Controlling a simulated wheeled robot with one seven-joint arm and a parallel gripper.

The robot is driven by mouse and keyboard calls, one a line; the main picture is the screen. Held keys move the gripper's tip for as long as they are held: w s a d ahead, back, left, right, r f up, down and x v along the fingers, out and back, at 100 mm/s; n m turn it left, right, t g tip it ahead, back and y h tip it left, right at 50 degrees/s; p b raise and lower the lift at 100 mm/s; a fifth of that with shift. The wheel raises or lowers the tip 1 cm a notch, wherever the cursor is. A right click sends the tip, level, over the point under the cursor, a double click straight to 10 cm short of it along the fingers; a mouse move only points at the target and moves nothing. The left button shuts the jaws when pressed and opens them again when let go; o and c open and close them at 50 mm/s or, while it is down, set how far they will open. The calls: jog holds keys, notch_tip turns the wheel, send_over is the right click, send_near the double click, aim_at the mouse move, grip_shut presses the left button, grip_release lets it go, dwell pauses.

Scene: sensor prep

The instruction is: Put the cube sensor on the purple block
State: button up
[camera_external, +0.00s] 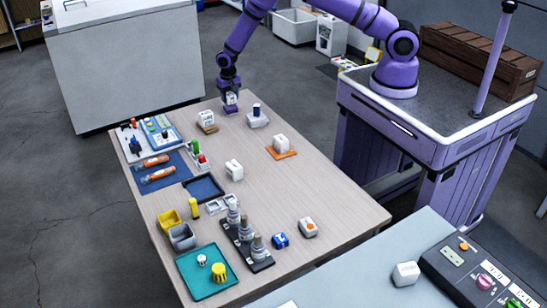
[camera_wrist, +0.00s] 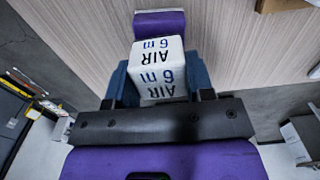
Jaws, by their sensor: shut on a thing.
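The cube sensor (camera_wrist: 158,52) is white with dark "AIR 6m" print. It sits between the blue-grey fingers of my gripper (camera_wrist: 158,85), which is shut on it. In the external view the cube sensor (camera_external: 231,99) is at the far end of the table, under my gripper (camera_external: 230,95). The purple block (camera_external: 231,110) is directly below the cube there. In the wrist view the purple block (camera_wrist: 160,23) shows just beyond the cube, partly hidden by it. I cannot tell whether the cube touches the block.
A white block with a dark cylinder (camera_external: 257,119) stands close on the right. A white cube on a tan block (camera_external: 207,121) stands close on the left. An orange plate (camera_external: 293,154) with a white cube lies nearer. Bare tabletop (camera_external: 300,210) is on the right side.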

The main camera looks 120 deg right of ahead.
jog(key=shift+f, duration=0.65)
jog(key=o, duration=0.9)
jog(key=shift+f, duration=0.15)
jog(key=shift+o, duration=0.2)
